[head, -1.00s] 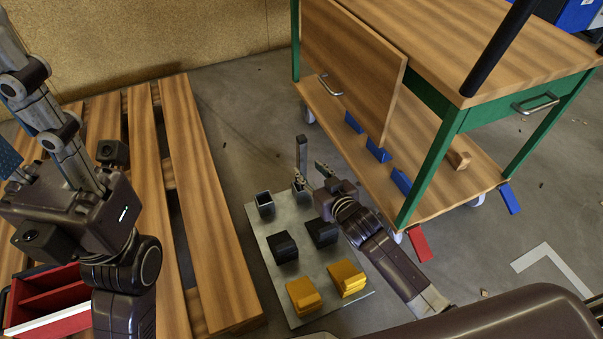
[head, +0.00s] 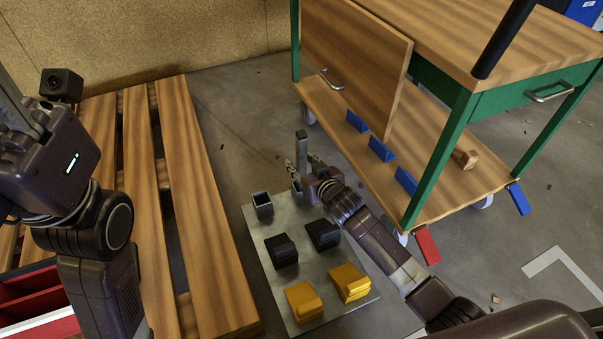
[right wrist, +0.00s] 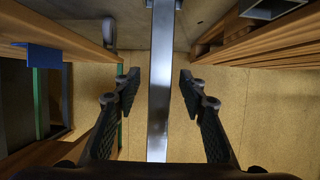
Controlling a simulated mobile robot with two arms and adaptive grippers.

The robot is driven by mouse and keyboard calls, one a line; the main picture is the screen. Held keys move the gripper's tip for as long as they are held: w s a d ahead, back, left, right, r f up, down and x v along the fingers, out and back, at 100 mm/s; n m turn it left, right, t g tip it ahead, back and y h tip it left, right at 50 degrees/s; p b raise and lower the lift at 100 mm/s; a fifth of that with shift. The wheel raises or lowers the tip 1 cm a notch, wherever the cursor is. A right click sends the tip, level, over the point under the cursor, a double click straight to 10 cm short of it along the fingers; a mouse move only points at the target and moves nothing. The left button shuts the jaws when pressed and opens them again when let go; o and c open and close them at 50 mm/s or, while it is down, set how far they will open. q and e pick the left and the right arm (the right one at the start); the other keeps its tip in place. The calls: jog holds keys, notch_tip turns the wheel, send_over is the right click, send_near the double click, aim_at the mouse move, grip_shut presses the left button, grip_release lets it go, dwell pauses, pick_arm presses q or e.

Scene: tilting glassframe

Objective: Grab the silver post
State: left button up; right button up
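The silver post (head: 301,150) stands upright from one of the dark square sockets at the far end of a grey metal plate (head: 262,295). In the right wrist view the post (right wrist: 160,95) runs between the two fingers of my right gripper (right wrist: 160,92), with a visible gap on each side. That gripper is open. Only a grey piece of my left gripper (head: 12,112) shows at the left edge; its fingertips are out of frame.
A second socket (head: 262,205) is empty. Black blocks (head: 281,250) and yellow blocks (head: 303,301) sit on the plate. A wooden pallet (head: 205,215) lies to the left. A green-legged wooden trolley (head: 445,160) with blue and red pieces stands to the right.

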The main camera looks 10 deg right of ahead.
grip_shut()
jog(key=shift+r, duration=0.1)
dwell(0.5)
